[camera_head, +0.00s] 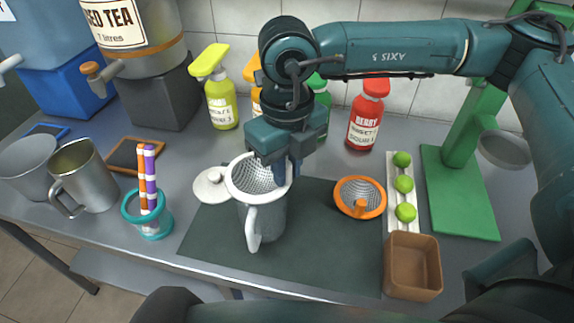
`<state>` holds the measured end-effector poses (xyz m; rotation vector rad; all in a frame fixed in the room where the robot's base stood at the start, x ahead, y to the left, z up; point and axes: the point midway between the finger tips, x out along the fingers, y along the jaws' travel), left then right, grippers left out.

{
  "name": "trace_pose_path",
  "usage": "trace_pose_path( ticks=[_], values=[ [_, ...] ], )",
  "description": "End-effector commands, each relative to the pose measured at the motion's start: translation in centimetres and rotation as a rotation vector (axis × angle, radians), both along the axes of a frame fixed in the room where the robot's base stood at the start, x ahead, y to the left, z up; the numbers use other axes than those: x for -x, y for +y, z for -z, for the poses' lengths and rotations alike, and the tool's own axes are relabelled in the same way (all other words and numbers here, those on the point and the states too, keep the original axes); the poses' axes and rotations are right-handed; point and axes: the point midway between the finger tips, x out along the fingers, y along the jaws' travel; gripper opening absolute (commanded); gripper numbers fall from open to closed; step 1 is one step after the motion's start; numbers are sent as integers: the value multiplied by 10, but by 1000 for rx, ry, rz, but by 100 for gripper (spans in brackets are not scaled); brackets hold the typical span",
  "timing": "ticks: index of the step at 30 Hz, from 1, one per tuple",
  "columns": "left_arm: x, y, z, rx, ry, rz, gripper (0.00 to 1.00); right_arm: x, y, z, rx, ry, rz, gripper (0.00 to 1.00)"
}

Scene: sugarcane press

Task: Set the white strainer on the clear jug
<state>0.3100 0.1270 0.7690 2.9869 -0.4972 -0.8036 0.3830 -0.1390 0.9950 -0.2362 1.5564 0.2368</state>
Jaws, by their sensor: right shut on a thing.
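The fingertips are partly hidden, and I cannot tell whether the strainer's rim fully rests on the jug. My left gripper is not in view.
An orange strainer (359,197) lies on the mat (320,245) to the right. A white tray of limes (393,205) and a brown box (412,266) are further right. A white lid (211,186), a teal cup with straws (148,215) and metal pitchers (85,178) stand left.

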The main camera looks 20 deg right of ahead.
Motion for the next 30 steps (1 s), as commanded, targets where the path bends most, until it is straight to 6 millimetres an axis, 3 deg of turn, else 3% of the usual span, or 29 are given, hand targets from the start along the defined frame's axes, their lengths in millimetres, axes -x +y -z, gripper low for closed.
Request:
trace_pose_path(
  ticks=[14,15,24,30],
  values=[
    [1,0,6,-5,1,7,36,1,0,3,1,5,0,0],
    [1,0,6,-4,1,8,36,1,0,4,1,5,0,18],
    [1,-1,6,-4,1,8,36,1,0,3,1,3,0,43],
    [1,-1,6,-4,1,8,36,0,0,2,1,2,0,46]
  ],
)
